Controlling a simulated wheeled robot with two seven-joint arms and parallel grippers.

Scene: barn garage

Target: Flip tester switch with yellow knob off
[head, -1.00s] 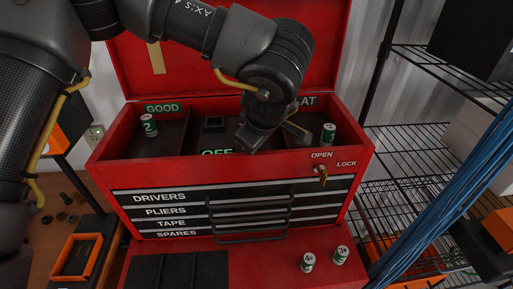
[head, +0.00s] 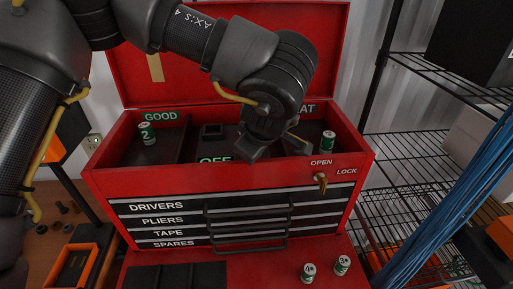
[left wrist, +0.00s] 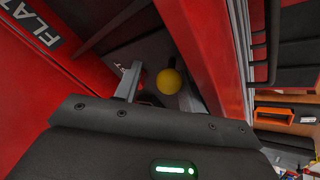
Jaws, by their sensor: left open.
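The yellow knob (left wrist: 169,82) shows as a round ball in the left wrist view, inside the red toolbox. It is hidden behind my gripper in the head view. My left gripper (head: 275,149) is open and reaches down into the middle of the toolbox's top tray. In the left wrist view a metal finger stands just left of the knob, with a gap between them. An OFF label (head: 215,160) shows left of the gripper, partly cut off by the tray's front wall. Whether the knob is touched elsewhere cannot be told. My right gripper is not in view.
The open red toolbox (head: 105,180) has walls close around the gripper. Batteries stand under the GOOD sign (head: 146,132) and at the right (head: 328,141). Two more (head: 308,272) (head: 342,264) stand in front. A key (head: 321,183) sticks out of the front. Wire shelves stand right.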

